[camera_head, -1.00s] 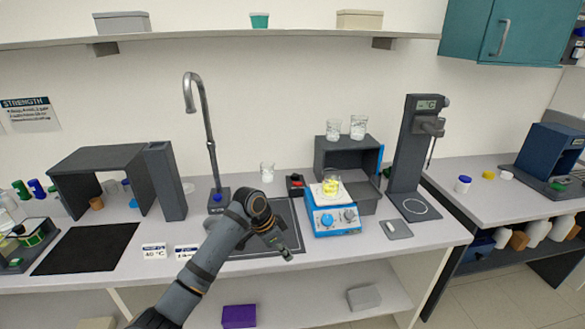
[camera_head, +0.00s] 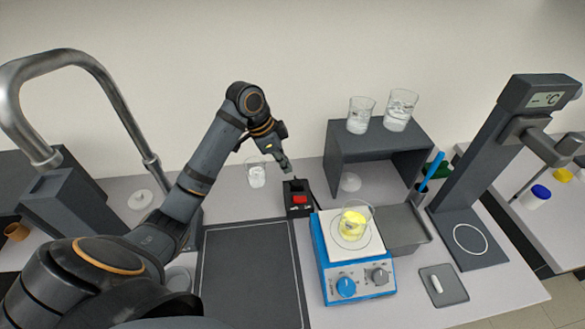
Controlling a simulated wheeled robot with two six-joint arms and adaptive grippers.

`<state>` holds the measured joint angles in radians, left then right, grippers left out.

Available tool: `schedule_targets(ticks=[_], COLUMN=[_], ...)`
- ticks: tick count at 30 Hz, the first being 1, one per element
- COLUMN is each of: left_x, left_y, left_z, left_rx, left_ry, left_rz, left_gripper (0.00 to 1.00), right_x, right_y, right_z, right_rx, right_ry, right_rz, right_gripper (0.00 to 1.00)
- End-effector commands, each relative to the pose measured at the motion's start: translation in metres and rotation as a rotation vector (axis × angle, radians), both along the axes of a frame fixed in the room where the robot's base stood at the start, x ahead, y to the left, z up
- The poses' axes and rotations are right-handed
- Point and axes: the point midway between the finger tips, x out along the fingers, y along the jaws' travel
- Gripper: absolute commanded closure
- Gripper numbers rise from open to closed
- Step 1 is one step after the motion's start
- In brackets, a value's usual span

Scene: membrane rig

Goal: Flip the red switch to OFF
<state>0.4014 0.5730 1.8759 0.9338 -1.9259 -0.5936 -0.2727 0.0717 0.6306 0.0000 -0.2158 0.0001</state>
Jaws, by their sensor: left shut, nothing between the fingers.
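The red switch (camera_head: 300,199) is a small red rocker on a black box (camera_head: 297,210) on the bench, just left of the blue hotplate. Whether it stands at ON or OFF is too small to tell. My left gripper (camera_head: 287,170) is shut and empty, pointing down just above and behind the box's far end. I cannot tell whether its fingertips touch the box. My right gripper is not in view.
The blue hotplate (camera_head: 325,262) carries a beaker of yellow liquid (camera_head: 353,222). An empty-looking beaker (camera_head: 256,175) stands left of the gripper. A dark stand (camera_head: 375,140) holds two beakers. A dark mat (camera_head: 250,285) lies in front, flat and bare.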

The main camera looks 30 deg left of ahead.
Motion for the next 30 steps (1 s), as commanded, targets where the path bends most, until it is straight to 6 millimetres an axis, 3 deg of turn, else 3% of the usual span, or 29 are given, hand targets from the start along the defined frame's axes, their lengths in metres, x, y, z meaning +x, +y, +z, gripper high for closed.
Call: schedule_targets(ticks=[7,14,21,28,30], left_x=[0.0,0.001,0.009,0.02,0.017], left_y=[0.0,-0.002,-0.016,-0.031,-0.026], left_z=[0.0,-0.005,-0.044,-0.09,-0.101], left_rx=[0.0,-0.003,-0.006,-0.005,0.001], left_ry=[0.0,0.002,0.005,0.005,0.007], left_rz=[0.0,0.0,0.001,0.001,0.001], left_gripper=[1.0,1.0,1.0,1.0,1.0], right_x=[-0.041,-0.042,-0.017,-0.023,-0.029], right_y=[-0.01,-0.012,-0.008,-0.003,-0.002], right_z=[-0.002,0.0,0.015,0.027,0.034], right_rx=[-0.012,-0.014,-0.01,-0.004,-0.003], right_ry=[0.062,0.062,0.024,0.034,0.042], right_rz=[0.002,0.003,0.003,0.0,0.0], right_gripper=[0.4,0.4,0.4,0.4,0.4])
